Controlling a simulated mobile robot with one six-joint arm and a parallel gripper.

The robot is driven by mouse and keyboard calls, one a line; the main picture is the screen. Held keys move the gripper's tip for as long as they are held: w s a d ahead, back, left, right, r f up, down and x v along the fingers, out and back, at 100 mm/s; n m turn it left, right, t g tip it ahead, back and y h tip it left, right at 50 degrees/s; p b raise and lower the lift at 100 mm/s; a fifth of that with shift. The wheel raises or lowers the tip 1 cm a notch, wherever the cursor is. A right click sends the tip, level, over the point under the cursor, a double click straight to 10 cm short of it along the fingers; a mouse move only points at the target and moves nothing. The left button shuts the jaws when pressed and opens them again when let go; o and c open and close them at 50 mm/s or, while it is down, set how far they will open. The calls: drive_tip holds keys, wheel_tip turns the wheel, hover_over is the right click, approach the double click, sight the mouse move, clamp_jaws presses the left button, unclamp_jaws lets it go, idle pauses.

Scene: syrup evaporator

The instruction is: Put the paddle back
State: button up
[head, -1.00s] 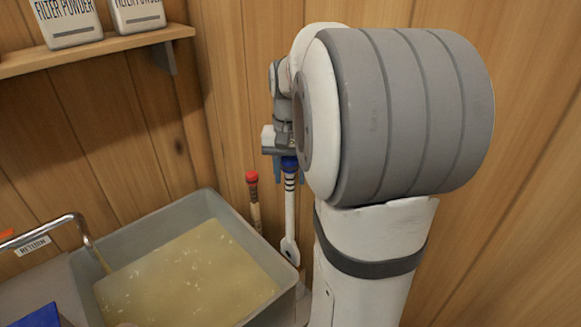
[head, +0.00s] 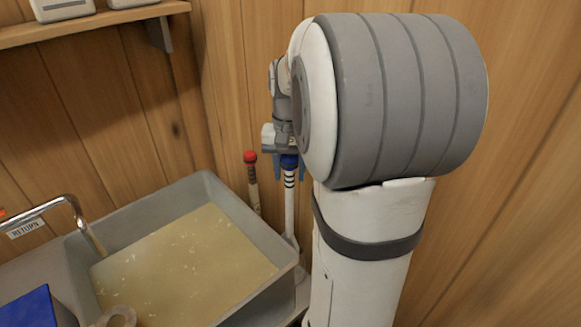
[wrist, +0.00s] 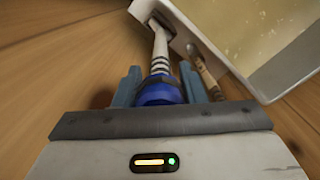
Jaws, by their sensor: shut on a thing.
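The paddle (head: 289,195) has a blue grip end, dark bands and a white shaft. It hangs nearly upright from my gripper (head: 289,165), beside the right corner of the grey tank. In the wrist view, my gripper (wrist: 158,88) is shut around the paddle's blue end (wrist: 158,92). The banded shaft runs away from the jaws toward a grey part near the tank. In the head view the paddle's lower end is low by the tank corner and hard to make out. I cannot tell whether it touches anything.
A red-knobbed stick (head: 251,180) stands just left of the paddle. The grey tank (head: 150,207) holds cloudy yellowish liquid. A return pipe (head: 60,203) reaches over its left side. A shelf (head: 95,22) is at upper left. Wooden walls close in behind and at right.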

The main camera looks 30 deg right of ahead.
wheel_tip(320, 180, down, 7)
drive_tip(key=b, duration=0.4)
drive_tip(key=shift+r, duration=0.2)
idle(0.4)
drive_tip(key=o, duration=1.8)
drive_tip(key=shift+o, duration=0.2)
drive_tip(key=shift+r, duration=0.15)
wheel_tip(320, 180, up, 8)
drive_tip(key=p, duration=0.6)
drive_tip(key=shift+w+d+p, duration=0.1)
drive_tip(key=shift+w+p, duration=0.05)
drive_tip(key=shift+p, duration=0.2)
drive_tip(key=shift+f, duration=0.2)
